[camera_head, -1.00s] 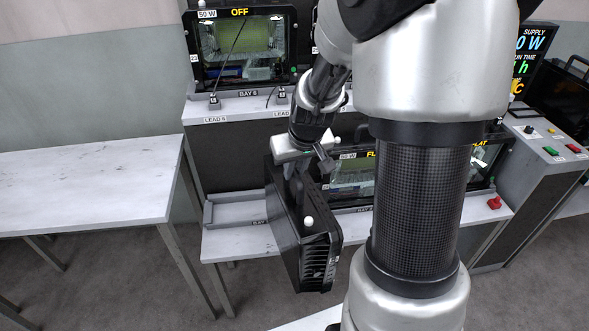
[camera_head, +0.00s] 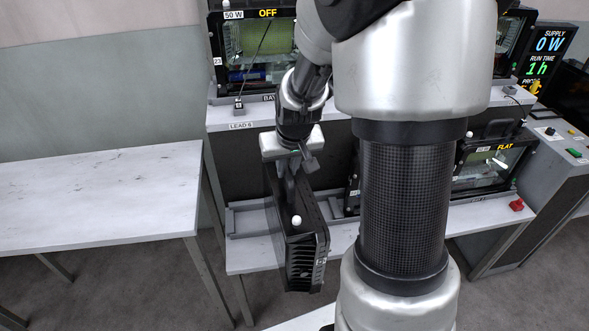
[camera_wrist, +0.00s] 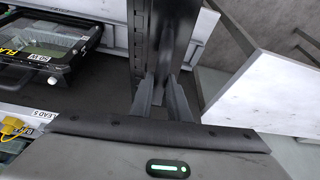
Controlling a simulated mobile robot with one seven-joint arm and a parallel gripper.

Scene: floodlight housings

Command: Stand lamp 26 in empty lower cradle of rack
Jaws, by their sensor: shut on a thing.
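My gripper (camera_head: 290,182) is shut on a black floodlight housing with ribbed fins and a white knob, which I take to be lamp 26 (camera_head: 308,246); I cannot read its number. The lamp hangs upright in front of the rack's lower shelf (camera_head: 248,256). In the wrist view my gripper's fingers (camera_wrist: 167,90) close around the dark lamp (camera_wrist: 165,35). The lower cradle (camera_head: 240,216), a grey-railed frame, shows at the left of the lower shelf. It looks empty where visible; the lamp hides its right part.
A lower lamp marked FLAT (camera_head: 492,160) stands at the right, partly behind my arm. A white table (camera_head: 100,195) is at the left. A red knob (camera_head: 516,205) sits at the lower shelf's right end.

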